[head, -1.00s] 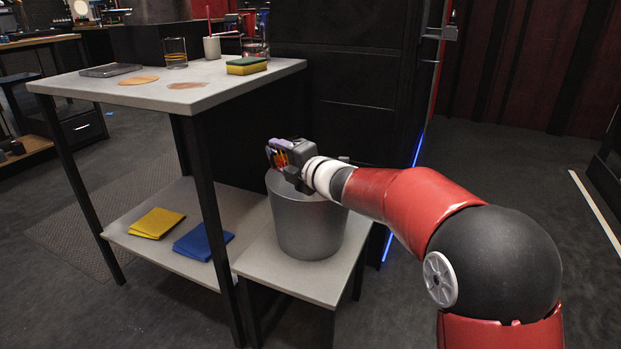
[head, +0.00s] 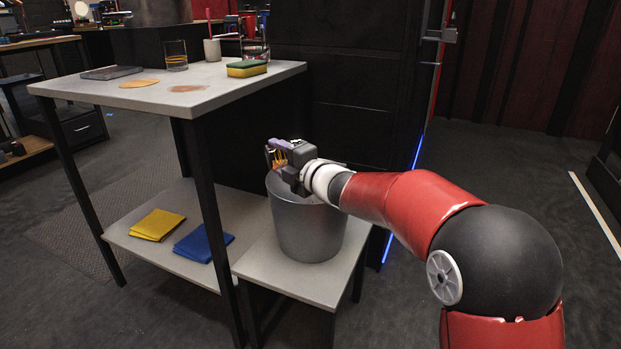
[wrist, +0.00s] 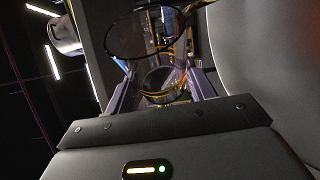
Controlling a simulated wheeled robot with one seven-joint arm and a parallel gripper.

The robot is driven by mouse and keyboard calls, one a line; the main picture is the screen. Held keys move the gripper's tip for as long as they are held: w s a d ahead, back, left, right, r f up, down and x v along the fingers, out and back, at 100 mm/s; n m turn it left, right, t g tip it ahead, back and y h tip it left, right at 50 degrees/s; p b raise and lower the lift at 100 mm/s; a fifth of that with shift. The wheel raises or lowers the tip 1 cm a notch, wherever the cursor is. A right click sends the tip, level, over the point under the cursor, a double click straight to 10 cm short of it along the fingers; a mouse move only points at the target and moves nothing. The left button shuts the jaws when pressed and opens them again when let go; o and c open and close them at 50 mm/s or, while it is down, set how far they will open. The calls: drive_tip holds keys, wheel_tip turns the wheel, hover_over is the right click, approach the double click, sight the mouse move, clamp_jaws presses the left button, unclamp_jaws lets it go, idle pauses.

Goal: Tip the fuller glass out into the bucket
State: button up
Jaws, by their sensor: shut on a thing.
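My gripper (head: 276,156) is shut on a clear glass (head: 275,162) over the grey bucket (head: 308,230). The glass is small and partly hidden by the fingers in the head view; it looks tilted, with some orange in it. In the wrist view the glass (wrist: 152,62) sits between the fingers, its dark round rim toward the top and amber tints near its base. I cannot tell how much liquid is left in it. Another glass (head: 176,56) stands upright on the table with a little amber liquid at the bottom.
The bucket stands on a low grey stand (head: 290,278) beside the grey table (head: 140,97). On the table are a sponge (head: 247,69), a cork coaster (head: 139,82), a dark tray and a cup. Yellow (head: 157,224) and blue (head: 203,243) cloths lie on the lower shelf.

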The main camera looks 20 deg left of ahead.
drive_tip(key=shift+w+d+r+m+p, duration=0.15)
drive_tip(key=shift+r+m+p, duration=0.2)
drive_tip(key=shift+m, duration=0.15)
